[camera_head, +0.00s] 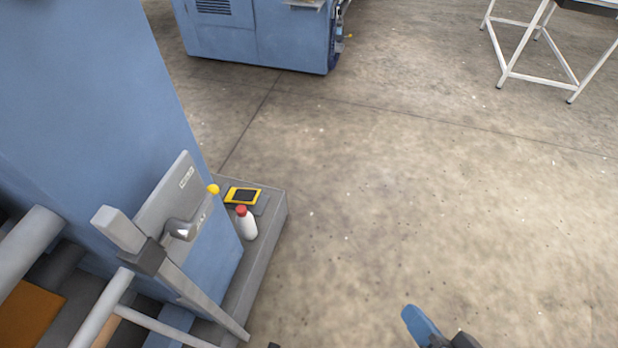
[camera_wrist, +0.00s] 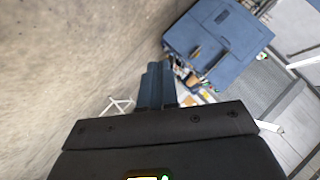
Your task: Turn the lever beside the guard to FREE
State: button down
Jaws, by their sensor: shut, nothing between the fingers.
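The lever (camera_head: 183,229) is a grey metal handle with a yellow knob (camera_head: 213,189) at its end. It sits on a grey plate (camera_head: 165,205) on the side of the blue press, and its arm slants up to the right. The plate carries a small label (camera_head: 187,178), too small to read. The guard looks like the grey bar frame (camera_head: 160,265) beside the plate, though I cannot be sure. My gripper (camera_head: 409,313) shows at the bottom edge, well right of the lever and apart from it. In the wrist view its blue fingers (camera_wrist: 158,68) are together and empty.
A grey ledge (camera_head: 272,225) below the lever holds a white bottle (camera_head: 246,227) with a red cap and a yellow device (camera_head: 243,195). Another blue machine (camera_head: 262,35) stands at the back, and a white-legged table (camera_head: 540,75) at the back right. The floor between is clear.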

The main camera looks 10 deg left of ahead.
aim_at(207, 203)
jog(key=w+a+r+g+y+p, duration=0.1)
jog(key=w+a+r+g+y, duration=0.1)
jog(key=w+a+r, duration=0.3)
jog(key=w+a+r+g+y, duration=0.1)
jog(key=w+a+g+y, duration=0.15)
jog(key=a, duration=0.45)
jog(key=w+a+r+n+g+y, duration=0.1)
jog(key=a+r+n+g, duration=0.2)
jog(key=a+r, duration=0.6)
jog(key=shift+w+a+r+g+p, duration=0.3)
jog(key=shift+a+g+p, duration=0.2)
jog(key=shift+g, duration=0.45)
jog(key=shift+a+f+y, duration=0.1)
jog(key=shift+f+y, duration=0.05)
jog(key=shift+y, duration=0.1)
jog(key=x, duration=1.3)
jog(key=shift+w+a+f, duration=0.1)
jog(key=shift+a+f, duration=0.15)
jog(key=shift+a, duration=0.05)
